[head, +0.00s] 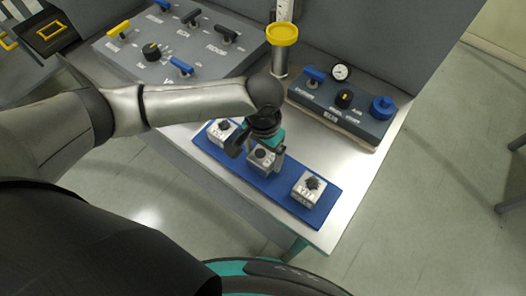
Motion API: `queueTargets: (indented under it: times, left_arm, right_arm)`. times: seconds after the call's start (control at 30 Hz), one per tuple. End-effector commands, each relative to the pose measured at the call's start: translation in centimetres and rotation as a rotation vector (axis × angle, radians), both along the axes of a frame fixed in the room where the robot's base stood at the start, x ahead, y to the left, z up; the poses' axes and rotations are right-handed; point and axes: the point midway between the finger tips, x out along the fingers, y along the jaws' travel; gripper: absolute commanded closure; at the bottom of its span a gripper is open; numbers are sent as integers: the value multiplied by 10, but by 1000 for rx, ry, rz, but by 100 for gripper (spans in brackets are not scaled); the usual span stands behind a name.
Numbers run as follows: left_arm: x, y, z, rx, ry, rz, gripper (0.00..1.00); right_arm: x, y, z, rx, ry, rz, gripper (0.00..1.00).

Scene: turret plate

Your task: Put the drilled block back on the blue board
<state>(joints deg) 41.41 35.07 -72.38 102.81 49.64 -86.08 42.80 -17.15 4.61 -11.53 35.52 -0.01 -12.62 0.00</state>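The blue board (283,187) lies on the metal table along its front edge. Three light grey blocks are on or over it: a left block (217,135), a middle block (260,165) and a right block (306,195), each with a dark mark on top. I cannot tell which is the drilled one. My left gripper (260,153) is right at the middle block, its fingers to either side of it. Whether they grip it, and whether the block touches the board, is unclear. My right gripper is out of view.
A grey panel (143,75) with several handles stands at the back left. A yellow-topped post (282,36) rises behind my gripper. A dark box (352,124) with a gauge and blue knobs is at the right. Bare table shows between the board and that box.

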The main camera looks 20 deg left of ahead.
Motion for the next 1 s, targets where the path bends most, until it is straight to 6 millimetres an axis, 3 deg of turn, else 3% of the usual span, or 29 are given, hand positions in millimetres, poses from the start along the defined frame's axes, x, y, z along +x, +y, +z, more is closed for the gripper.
queueTargets:
  times: [0.37, 0.47, 0.8, 1.0]
  left_arm:
    - [1, 0, 4, 0, -2, 0, 0]
    - [1, 0, 17, -1, -4, 0, 0]
    - [1, 0, 89, -1, -3, 0, 0]
    - [1, 0, 116, -1, -2, 1, 0]
  right_arm:
    - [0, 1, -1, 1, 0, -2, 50]
    - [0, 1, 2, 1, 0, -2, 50]
    - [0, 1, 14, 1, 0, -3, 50]
    - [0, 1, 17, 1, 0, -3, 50]
